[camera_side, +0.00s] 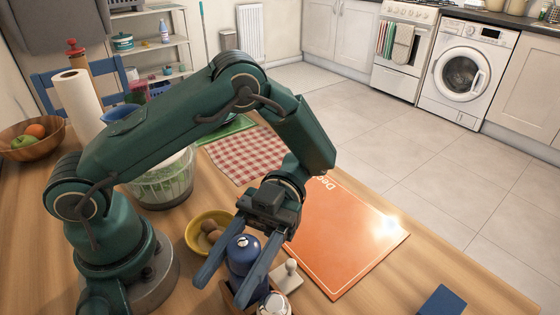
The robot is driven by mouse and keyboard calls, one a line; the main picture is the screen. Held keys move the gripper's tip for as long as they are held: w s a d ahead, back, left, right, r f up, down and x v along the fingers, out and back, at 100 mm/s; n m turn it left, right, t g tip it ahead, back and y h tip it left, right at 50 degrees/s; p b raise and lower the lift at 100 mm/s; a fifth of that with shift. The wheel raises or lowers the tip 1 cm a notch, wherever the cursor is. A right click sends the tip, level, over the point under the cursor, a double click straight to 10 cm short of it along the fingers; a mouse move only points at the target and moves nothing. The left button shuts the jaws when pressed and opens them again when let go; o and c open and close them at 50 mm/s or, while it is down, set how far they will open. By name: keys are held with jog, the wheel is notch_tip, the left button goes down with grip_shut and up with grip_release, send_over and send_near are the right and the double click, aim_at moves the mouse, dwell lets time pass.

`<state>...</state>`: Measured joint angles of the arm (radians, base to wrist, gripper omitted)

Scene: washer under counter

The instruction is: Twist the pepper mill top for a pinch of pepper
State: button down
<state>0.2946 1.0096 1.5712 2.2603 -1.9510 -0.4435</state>
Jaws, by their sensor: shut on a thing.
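A dark blue pepper mill (243,256) with a rounded top and a small silver knob stands at the front of the table. My gripper (221,293) reaches down over it, with one long finger on each side of its blue upper part. The fingers are shut on the mill. Its lower part is mostly hidden by the right finger and the wooden holder (228,296) around it.
A silver-topped shaker (273,304) stands just right of the mill. A yellow bowl (196,239) is close behind left, and a pale knobbed object (290,275) is to the right. An orange board (345,240) lies beyond. A blue block (443,301) is at the front right.

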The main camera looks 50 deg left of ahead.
dwell(0.4)
jog(key=shift+c, duration=1.6)
grip_release()
